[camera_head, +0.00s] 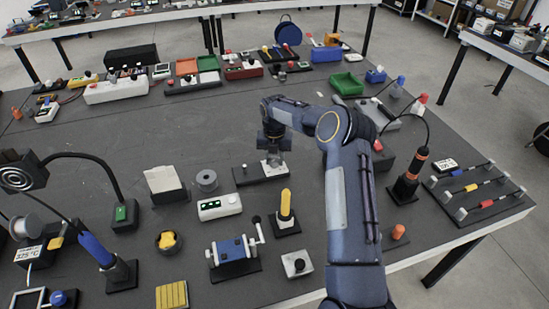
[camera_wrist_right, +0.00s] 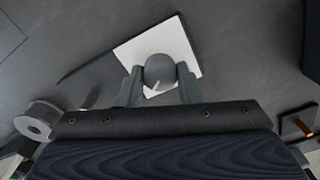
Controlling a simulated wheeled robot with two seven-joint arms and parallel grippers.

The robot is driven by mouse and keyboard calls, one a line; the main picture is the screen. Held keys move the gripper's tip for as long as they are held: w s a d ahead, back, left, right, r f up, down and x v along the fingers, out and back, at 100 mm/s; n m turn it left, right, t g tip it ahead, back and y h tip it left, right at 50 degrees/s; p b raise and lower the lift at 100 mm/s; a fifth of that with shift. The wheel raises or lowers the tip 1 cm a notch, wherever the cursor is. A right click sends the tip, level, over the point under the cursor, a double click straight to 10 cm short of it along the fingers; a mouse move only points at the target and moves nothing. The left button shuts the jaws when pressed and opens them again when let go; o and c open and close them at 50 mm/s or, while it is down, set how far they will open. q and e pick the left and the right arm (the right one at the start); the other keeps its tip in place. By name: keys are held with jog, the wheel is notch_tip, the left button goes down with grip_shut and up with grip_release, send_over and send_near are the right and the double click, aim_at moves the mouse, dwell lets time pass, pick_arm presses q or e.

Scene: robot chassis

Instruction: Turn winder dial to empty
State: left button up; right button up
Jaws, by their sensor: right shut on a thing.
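The dial is a round grey knob (camera_wrist_right: 160,70) on a white square plate (camera_wrist_right: 185,42) in the right wrist view. The plate also shows in the head view (camera_head: 274,170), at the right end of a flat dark base (camera_head: 256,178). My right gripper (camera_head: 272,156) points down over this plate. In the wrist view its two fingers (camera_wrist_right: 160,82) stand on either side of the knob, shut on it. In the head view the gripper mostly hides the knob. Any markings on the plate are too small to read. My left gripper is not in view.
A grey spool (camera_head: 206,181), a white box with green lights (camera_head: 220,207) and a yellow-handled tool in a stand (camera_head: 285,205) stand close by. A blue device with a crank (camera_head: 232,252) is nearer. The tabletop behind the dial, to the left, is clear.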

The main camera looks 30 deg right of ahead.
aim_at(274, 159)
jog(key=shift+w+r+n, duration=0.1)
jog(key=shift+n, duration=0.8)
jog(key=o, duration=1)
jog(key=shift+r, duration=3.85)
